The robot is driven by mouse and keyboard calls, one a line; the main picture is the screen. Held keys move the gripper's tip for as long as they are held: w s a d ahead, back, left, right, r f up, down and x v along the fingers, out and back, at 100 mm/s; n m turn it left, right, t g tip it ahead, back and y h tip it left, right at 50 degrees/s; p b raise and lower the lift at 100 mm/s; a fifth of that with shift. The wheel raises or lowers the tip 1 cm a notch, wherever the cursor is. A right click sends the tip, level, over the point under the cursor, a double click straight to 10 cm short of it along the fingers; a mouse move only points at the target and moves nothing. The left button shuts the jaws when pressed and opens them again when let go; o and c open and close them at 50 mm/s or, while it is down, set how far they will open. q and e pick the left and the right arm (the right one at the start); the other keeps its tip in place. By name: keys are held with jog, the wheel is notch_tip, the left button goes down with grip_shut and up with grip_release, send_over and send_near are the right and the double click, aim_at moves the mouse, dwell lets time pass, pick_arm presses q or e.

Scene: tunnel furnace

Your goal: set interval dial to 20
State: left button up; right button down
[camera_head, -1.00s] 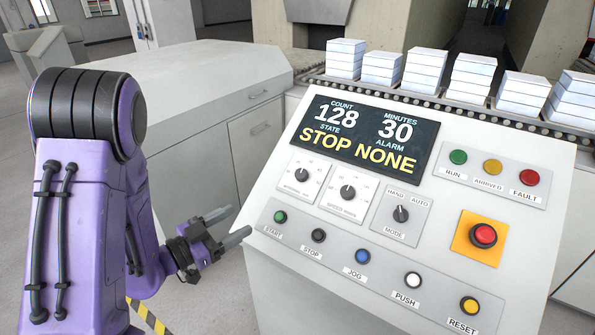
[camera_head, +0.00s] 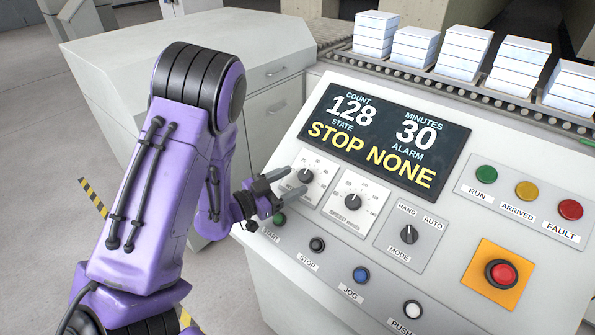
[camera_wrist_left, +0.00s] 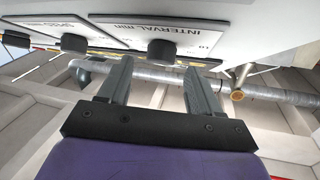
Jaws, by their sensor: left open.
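The interval dial (camera_head: 306,176) is a black knob on a white plate at the upper left of the control panel. In the left wrist view the knob (camera_wrist_left: 161,50) stands out from a plate lettered "INTERVAL min", beyond and between the fingers. My left gripper (camera_head: 283,184) is open, its two grey fingers pointing at the knob. In the left wrist view the fingers (camera_wrist_left: 158,82) are apart, with nothing between their tips. Whether a tip touches the plate is unclear. The dial's pointer setting is too small to read. The display (camera_head: 386,137) reads 128, 30 minutes, STOP, NONE.
The speed dial (camera_head: 352,202) sits just right of the interval dial, and the mode switch (camera_head: 408,234) is farther right. The green start button (camera_head: 279,219) is below the gripper. A red emergency button (camera_head: 501,273) is at lower right. White stacks (camera_head: 463,62) line the roller conveyor.

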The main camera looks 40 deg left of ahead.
aim_at(304, 177)
pick_arm(q)
jog(key=x, duration=0.2)
jog(key=shift+w+d+p, duration=0.1)
jog(key=shift+w+p, duration=0.2)
jog(key=shift+s, duration=0.1)
jog(key=c, duration=1)
jog(key=shift+c, duration=0.2)
jog(key=shift+f+n+y, duration=0.1)
jog(key=shift+n+y, duration=0.2)
jog(key=shift+n, duration=0.1)
jog(key=n+y, duration=0.2)
jog(key=n, duration=0.1)
jog(key=n+t+y, duration=0.1)
jog(key=n+y, duration=0.1)
jog(key=shift+d+b, duration=0.35)
jog(key=shift+d+n+g+y, duration=0.2)
jog(key=shift+n+y, duration=1.35)
jog(key=shift+d+n+g+y, duration=0.2)
jog(key=shift+n+y, duration=1.35)
jog(key=shift+n+p, duration=0.3)
